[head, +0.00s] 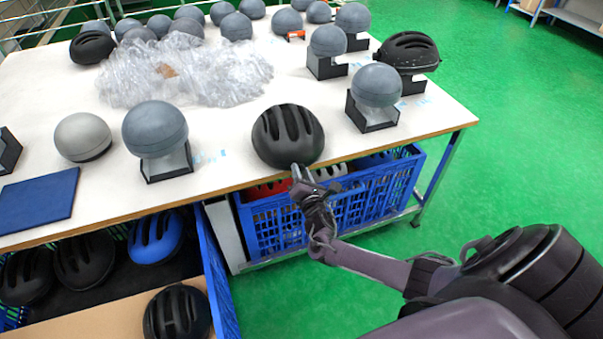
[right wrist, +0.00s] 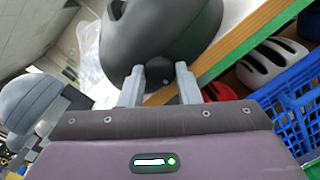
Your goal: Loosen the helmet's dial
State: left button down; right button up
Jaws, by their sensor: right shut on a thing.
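The black helmet (head: 288,136) with long vents sits at the front edge of the white table. It also fills the top of the right wrist view (right wrist: 165,40). My right gripper (head: 297,172) is at the helmet's near lower rim. In the right wrist view its two grey fingers (right wrist: 160,80) reach the rim, with a small dark round dial (right wrist: 164,79) between them. The fingers are shut on the dial, though contact on each side is hard to make out. My left gripper is not in view.
The table (head: 225,88) holds grey headforms on black stands, a clear plastic heap (head: 180,70), another black helmet (head: 409,52) and a blue mat (head: 38,200). Blue crates (head: 340,215) with helmets stand below the front edge. Green floor is free at right.

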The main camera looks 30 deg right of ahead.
jog(key=o, duration=1)
jog(key=shift+s, duration=0.1)
jog(key=v, duration=0.7)
jog(key=shift+s+a, duration=0.15)
jog(key=shift+s, duration=0.15)
jog(key=shift+f, duration=0.1)
